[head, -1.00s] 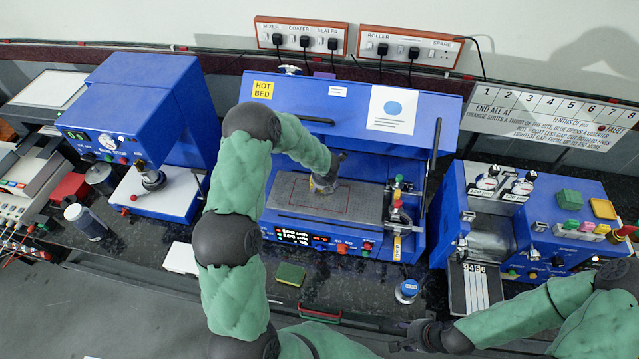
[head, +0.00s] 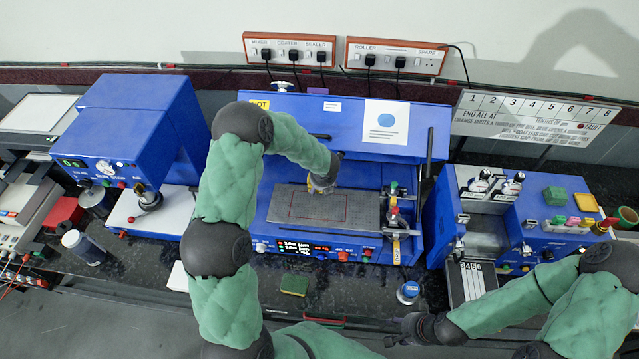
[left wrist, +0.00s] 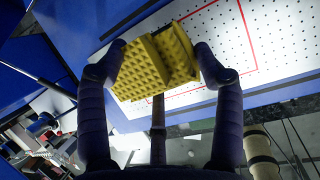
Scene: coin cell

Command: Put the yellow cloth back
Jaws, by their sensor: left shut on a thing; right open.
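My left gripper (head: 322,184) is over the back part of the dark perforated plate (head: 362,212) of the blue hot bed machine. In the left wrist view its fingers (left wrist: 155,70) are shut on a yellow waffle-textured cloth (left wrist: 150,68), folded and thick. Below the cloth, the plate shows pale with holes and a red outline (left wrist: 243,30). In the head view the cloth is small and mostly hidden by the gripper. My right gripper (head: 395,338) is open and empty near the counter's front edge.
A green sponge-like pad (head: 294,284) lies on the dark counter before the hot bed. A blue-capped jar (head: 408,292) stands right of it. Clamps (head: 396,222) rise at the plate's right end. A green pad (head: 555,196) and a yellow-orange pad (head: 585,203) sit on the right machine.

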